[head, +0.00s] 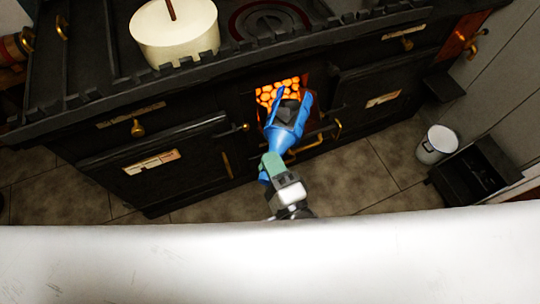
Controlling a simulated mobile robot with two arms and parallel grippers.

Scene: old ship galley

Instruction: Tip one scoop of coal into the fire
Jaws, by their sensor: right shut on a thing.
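The blue scoop (281,138) is in the middle of the head view, with dark lumps of coal (288,112) lying in its pan. The pan is in front of the open fire door of the black stove, its tip at the opening. Inside, the fire (281,91) shows as glowing orange coals. My right gripper (272,166) is shut on the scoop's handle, and its fingers hide part of the handle. I cannot tell how far the pan's tip reaches into the opening. My left gripper is not in view.
A cream pot (175,40) stands on the railed stove top (90,75). Brass handles stick out along the stove's front. On the floor to the right are a white bucket (436,148) and a black box (470,178) with dark contents. A white surface (270,262) fills the foreground.

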